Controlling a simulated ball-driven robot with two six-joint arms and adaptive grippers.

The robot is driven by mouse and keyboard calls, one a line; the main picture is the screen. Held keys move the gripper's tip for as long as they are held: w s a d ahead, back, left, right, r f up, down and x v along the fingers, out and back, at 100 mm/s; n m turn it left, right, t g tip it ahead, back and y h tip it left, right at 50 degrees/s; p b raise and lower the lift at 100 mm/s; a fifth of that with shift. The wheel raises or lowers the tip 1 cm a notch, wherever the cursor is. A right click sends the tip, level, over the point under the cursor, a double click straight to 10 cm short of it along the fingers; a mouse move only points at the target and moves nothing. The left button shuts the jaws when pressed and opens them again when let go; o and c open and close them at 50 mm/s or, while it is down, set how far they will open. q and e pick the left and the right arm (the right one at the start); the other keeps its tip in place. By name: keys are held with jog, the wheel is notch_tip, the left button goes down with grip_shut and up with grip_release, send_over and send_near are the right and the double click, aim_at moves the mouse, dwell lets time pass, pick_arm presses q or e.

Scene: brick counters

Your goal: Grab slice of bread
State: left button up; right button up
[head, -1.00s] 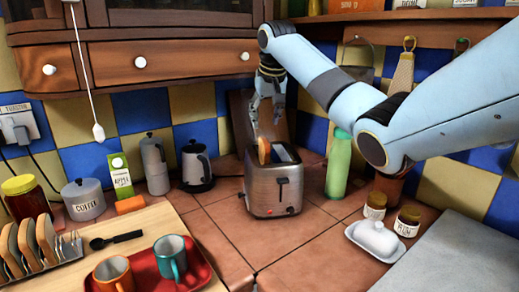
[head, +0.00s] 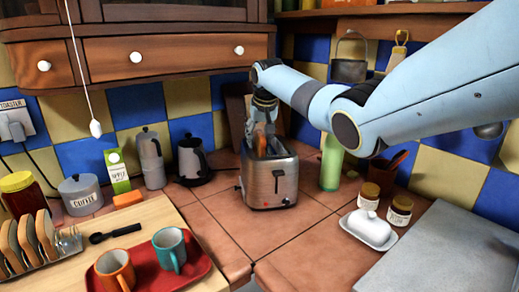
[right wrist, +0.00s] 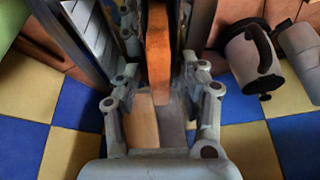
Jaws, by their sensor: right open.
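A slice of bread (head: 261,146) stands upright in a slot of the silver toaster (head: 270,185), with its top showing. My right gripper (head: 264,125) is at the toaster's top, coming down over the slice. In the right wrist view the slice (right wrist: 158,55) lies between the two fingers of the open right gripper (right wrist: 161,95), and no firm grip on it shows. The toaster's metal side also shows there (right wrist: 78,38). More bread slices (head: 27,240) stand in a rack on the left. My left gripper is not in view.
A white butter dish (head: 368,229) and jars are further right. A red tray (head: 185,275) holds two mugs. Tiles before the toaster are clear.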

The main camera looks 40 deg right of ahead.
grip_shut()
jog(key=shift+r, duration=0.1)
